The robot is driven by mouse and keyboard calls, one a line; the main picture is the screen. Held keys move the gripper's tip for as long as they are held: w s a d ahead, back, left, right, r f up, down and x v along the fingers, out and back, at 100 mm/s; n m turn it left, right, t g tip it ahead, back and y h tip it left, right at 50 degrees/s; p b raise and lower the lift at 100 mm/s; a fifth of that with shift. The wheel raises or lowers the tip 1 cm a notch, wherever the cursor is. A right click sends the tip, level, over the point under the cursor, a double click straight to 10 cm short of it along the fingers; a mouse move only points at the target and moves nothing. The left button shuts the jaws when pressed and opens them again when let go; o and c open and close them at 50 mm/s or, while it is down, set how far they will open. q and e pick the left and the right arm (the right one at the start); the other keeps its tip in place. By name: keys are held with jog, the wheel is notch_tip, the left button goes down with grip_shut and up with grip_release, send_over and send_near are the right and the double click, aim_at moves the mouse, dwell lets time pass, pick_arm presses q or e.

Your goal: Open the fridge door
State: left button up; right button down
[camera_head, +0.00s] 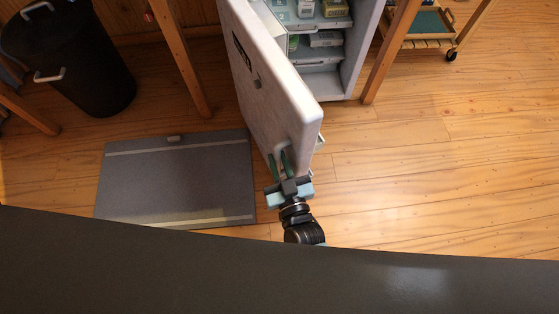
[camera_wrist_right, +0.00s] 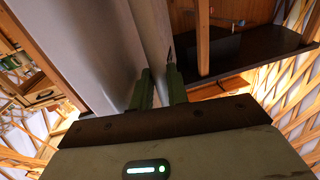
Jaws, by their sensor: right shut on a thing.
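The fridge door (camera_head: 268,85) is pale and stands swung open, its free edge toward me. The fridge (camera_head: 355,55) behind it shows its lit inside, with packages on the shelves. My right gripper (camera_head: 279,163) is at the lower free end of the door, its green fingers shut on the door handle (camera_head: 288,147). The fingers hide much of the handle. In the right wrist view, the gripper (camera_wrist_right: 158,88) reaches up against the pale door (camera_wrist_right: 110,40); the grip itself is hard to make out. My left gripper is not in view.
A grey mat (camera_head: 175,180) lies on the wooden floor left of the door. A black bin (camera_head: 75,55) stands at upper left. Wooden posts (camera_head: 180,60) flank the fridge. A wheeled wooden cart (camera_head: 430,25) is at upper right. The floor right of the door is clear.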

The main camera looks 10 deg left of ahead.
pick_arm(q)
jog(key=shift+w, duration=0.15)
pick_arm(e)
jog(key=shift+w+r, duration=0.1)
jog(key=shift+r, duration=0.15)
jog(key=c, duration=1.4)
grip_release()
jog(key=shift+f, duration=0.15)
jog(key=shift+o, duration=0.2)
